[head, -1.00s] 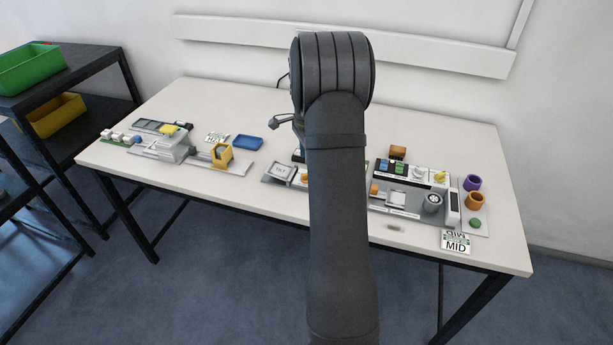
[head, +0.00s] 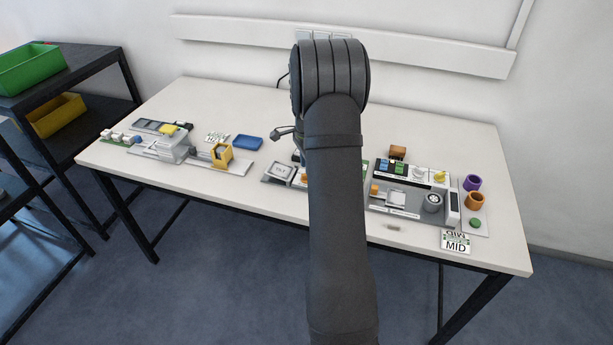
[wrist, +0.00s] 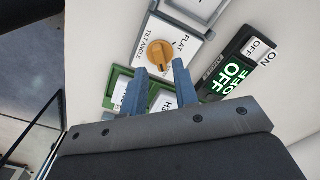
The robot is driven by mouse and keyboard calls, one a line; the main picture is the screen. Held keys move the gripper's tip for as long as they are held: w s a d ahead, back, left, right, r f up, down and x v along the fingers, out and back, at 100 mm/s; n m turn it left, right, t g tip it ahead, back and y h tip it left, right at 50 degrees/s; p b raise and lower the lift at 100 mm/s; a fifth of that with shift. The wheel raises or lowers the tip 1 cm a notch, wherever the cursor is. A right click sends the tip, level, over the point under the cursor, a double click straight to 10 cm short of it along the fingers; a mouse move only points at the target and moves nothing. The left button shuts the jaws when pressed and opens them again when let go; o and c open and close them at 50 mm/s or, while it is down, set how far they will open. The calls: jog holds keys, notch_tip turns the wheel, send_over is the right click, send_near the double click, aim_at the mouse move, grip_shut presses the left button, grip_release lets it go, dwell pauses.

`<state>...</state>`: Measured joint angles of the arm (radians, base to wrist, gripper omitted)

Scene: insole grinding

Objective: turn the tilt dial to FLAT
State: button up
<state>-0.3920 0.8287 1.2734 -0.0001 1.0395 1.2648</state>
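The tilt dial (wrist: 160,56) is an orange knob on a white plate marked FLAT and TILT ANGLE, in the upper middle of the wrist view. I cannot tell which mark it points to. My gripper (wrist: 160,76) has two blue-grey fingers, apart with nothing between them. Their tips lie just below the dial in the picture, and I see no contact. In the head view my arm hides the gripper, and I cannot make out the dial for certain.
A black box with green OFF displays (wrist: 228,80) stands right of the dial. A green-framed unit (wrist: 110,88) lies under the fingers. In the head view a MID card (head: 456,247) lies at the front right and a blue tray (head: 248,142) lies left of my arm.

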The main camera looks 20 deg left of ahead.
jog(key=shift+f, duration=1.75)
jog(key=shift+r, duration=0.1)
jog(key=shift+c, duration=0.5)
